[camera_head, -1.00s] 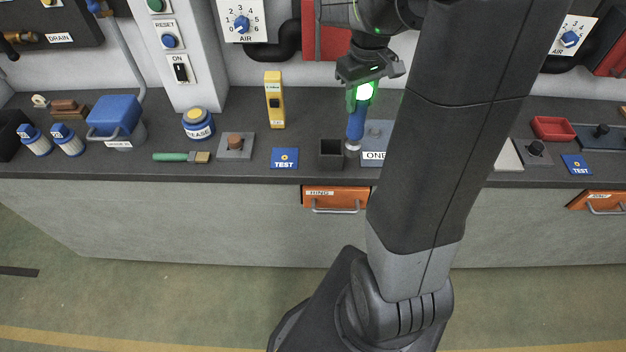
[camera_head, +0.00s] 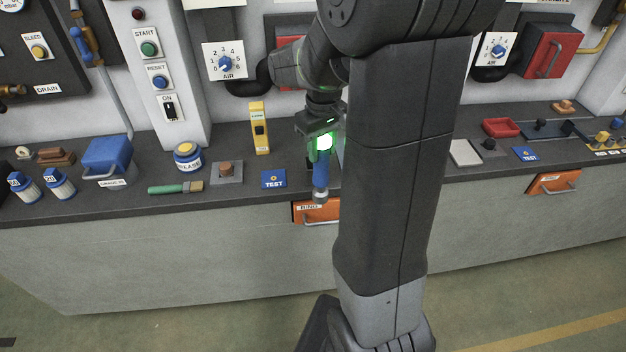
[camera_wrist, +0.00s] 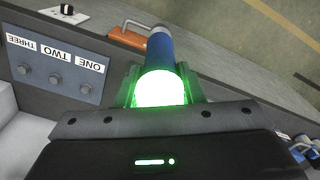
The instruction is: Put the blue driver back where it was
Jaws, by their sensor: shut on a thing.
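My gripper (camera_head: 322,146) is shut on the blue driver (camera_head: 321,176). The driver hangs upright with its grey end down, in front of the counter edge above the orange drawer in the head view. In the wrist view the blue driver (camera_wrist: 159,45) extends away from the fingers (camera_wrist: 160,88), which glow green. The dark square holder seen earlier beside the ONE plate is hidden or cannot be made out behind my gripper and arm in the head view.
The orange drawer (camera_head: 318,211) is below the counter edge. A panel marked ONE, TWO, THREE (camera_wrist: 57,65) shows in the wrist view.

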